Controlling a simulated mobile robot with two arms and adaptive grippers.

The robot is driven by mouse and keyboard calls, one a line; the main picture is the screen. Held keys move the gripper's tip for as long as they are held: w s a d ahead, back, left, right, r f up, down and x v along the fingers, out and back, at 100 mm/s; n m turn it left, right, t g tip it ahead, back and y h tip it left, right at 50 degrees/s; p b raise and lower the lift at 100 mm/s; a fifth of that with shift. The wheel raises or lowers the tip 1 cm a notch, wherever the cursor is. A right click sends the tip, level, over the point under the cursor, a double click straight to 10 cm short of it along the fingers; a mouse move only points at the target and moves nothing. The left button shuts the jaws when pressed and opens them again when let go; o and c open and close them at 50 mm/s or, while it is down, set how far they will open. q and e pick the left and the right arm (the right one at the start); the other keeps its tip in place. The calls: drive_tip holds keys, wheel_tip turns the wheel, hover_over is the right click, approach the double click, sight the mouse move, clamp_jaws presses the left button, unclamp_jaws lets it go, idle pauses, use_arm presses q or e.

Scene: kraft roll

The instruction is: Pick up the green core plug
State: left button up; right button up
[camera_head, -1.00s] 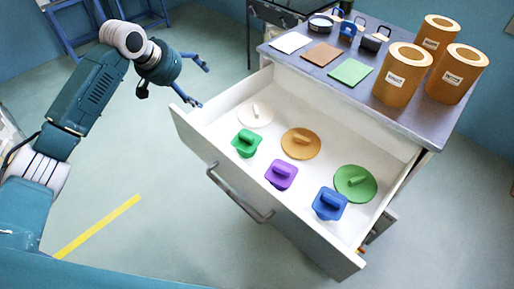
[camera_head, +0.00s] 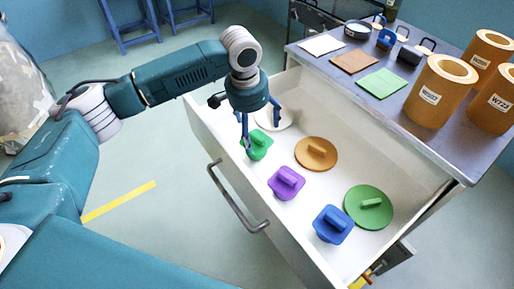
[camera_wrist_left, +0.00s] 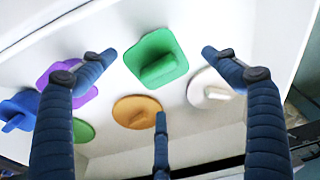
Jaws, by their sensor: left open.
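The green core plug (camera_head: 260,147), a squarish green piece with a raised grip, sits in the open white drawer near its left front corner. In the left wrist view the green plug (camera_wrist_left: 157,60) lies between the fingertips, with its grip facing the camera. My left gripper (camera_head: 262,130) is open and empty over the plug, its fingers pointing down and partly covering it in the head view. In the left wrist view my left gripper (camera_wrist_left: 159,52) shows its fingers spread around the plug, apart from it. My right gripper is not in view.
The drawer (camera_head: 236,176) also holds a purple plug (camera_head: 286,183), a blue plug (camera_head: 333,224), and white (camera_head: 275,118), orange (camera_head: 316,153) and round green (camera_head: 369,207) discs. Kraft rolls (camera_head: 440,90) and coloured sheets (camera_head: 382,83) stand or lie on the cabinet top behind.

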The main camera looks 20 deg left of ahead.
sight(256, 136)
use_arm(q)
drive_tip(key=f, duration=0.2)
drive_tip(key=f+p, duration=0.1)
drive_tip(key=shift+w+d+f, duration=0.1)
drive_tip(key=shift+d+f, duration=0.1)
drive_tip(key=shift+f, duration=0.15)
drive_tip(key=shift+w+f, duration=0.1)
drive_tip(key=shift+f, duration=0.3)
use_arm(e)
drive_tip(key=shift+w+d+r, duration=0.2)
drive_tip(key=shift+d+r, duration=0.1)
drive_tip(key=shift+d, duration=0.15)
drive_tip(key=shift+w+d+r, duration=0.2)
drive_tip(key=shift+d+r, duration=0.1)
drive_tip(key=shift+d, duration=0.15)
use_arm(q)
drive_tip(key=shift+c, duration=0.3)
drive_tip(key=c, duration=1.6)
drive_tip(key=shift+c, duration=0.3)
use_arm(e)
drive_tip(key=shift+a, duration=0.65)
